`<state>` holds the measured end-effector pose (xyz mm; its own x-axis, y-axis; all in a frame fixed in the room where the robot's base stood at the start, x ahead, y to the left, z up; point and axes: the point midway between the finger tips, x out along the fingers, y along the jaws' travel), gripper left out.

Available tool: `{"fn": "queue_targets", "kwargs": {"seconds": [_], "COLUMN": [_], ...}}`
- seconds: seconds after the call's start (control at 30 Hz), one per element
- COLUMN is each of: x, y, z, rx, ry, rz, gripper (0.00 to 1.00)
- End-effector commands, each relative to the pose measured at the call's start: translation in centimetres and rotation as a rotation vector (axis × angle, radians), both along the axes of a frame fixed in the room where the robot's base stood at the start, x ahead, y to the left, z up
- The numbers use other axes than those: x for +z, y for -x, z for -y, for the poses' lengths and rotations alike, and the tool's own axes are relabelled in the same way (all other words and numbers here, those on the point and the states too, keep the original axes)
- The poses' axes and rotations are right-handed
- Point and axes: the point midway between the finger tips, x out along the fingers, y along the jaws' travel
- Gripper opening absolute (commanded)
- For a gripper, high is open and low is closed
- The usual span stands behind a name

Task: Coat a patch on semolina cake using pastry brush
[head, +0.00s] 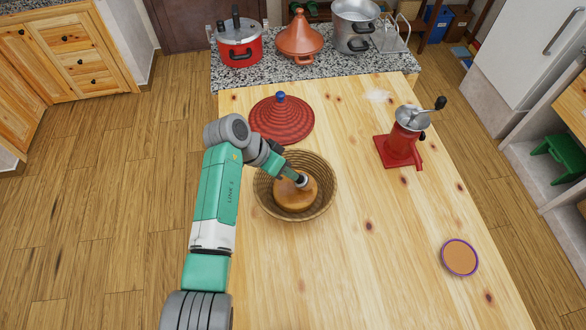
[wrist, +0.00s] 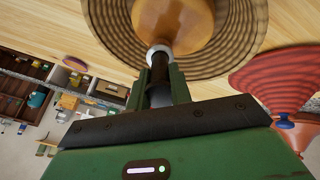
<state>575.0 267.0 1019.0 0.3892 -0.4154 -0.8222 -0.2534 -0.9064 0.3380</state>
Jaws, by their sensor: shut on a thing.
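The semolina cake (head: 290,197) is a round golden-brown loaf inside a woven basket (head: 329,193) on the wooden table. In the wrist view the cake (wrist: 175,18) is at the top, with the ribbed basket (wrist: 115,30) around it. My gripper (head: 295,176) is over the basket, shut on the pastry brush. The brush's dark handle (wrist: 160,72) runs between the green fingers, and its pale head (wrist: 159,50) is at the cake's edge. I cannot tell whether it touches. No coated patch can be made out.
A red conical woven lid (head: 281,122) lies behind the basket. A red grinder (head: 402,148) stands at the back right. A purple-rimmed round dish (head: 460,259) is at the front right. Pots and a tagine (head: 299,43) stand on the granite counter. The table's middle right is clear.

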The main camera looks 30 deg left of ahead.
Motion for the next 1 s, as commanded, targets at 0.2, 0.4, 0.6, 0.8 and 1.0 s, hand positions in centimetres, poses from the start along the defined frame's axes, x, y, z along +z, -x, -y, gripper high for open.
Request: {"fn": "queue_targets", "kwargs": {"seconds": [0.2,0.4,0.6,0.8,1.0], "x": [0.0,-0.1,-0.1,-0.1,0.0], "y": [1.3,2.4,3.5,4.7,4.8], "z": [-1.4,-2.6,-3.8,-5.0,-5.5], "rx": [-0.002,-0.003,-0.007,-0.009,-0.013], "ry": [0.000,0.000,0.001,0.000,0.000], "rz": [-0.001,-0.001,0.000,0.000,0.000], "gripper": [0.00,0.00,0.00,0.00,0.00]}}
